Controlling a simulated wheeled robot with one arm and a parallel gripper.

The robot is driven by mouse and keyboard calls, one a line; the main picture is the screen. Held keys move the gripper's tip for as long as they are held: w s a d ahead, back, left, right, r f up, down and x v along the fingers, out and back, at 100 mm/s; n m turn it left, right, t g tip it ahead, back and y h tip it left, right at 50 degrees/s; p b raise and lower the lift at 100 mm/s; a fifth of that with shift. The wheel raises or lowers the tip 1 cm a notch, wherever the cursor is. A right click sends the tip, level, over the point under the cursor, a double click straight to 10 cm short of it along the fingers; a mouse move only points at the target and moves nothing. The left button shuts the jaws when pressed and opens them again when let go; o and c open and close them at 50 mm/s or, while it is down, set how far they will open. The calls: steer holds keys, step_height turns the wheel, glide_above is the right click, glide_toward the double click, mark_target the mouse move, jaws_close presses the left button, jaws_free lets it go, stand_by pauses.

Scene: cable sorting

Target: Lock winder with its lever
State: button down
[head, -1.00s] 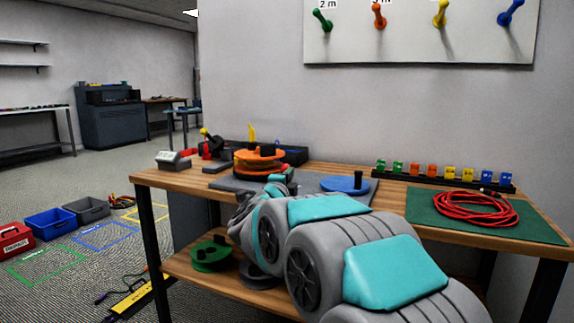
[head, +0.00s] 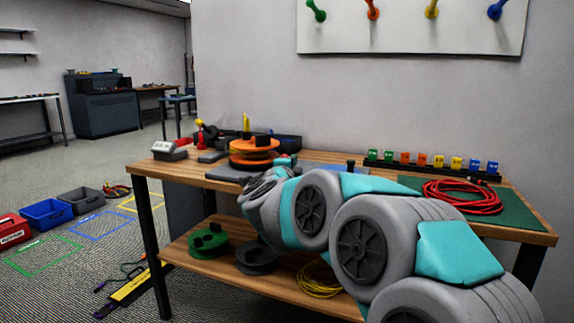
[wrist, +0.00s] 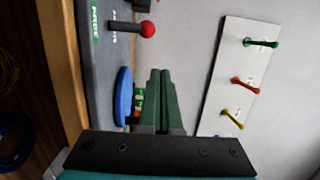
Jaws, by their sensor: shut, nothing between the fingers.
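In the wrist view, a grey base plate (wrist: 90,65) with a green "FREE" label runs down the left side. A lever (wrist: 125,27) with a black rod and a red ball knob (wrist: 147,30) sticks out from it. A blue disc (wrist: 123,97) stands by the plate, left of my fingers. My gripper (wrist: 160,75) is shut and empty, its dark green fingers together, apart from the red knob. My fingertips are hidden there.
The wooden bench (head: 175,174) stands against the wall under a peg board (head: 410,35). A rack of coloured clips (head: 430,165) and a red cable (head: 463,197) on a green mat are at the right. A grey box (head: 168,150) is at the left end.

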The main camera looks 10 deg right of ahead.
steer(key=s+a+r, duration=0.2)
steer(key=s+a, duration=0.1)
steer(key=s, duration=0.4)
steer(key=shift+a+r, duration=0.2)
steer(key=shift+r, duration=0.15)
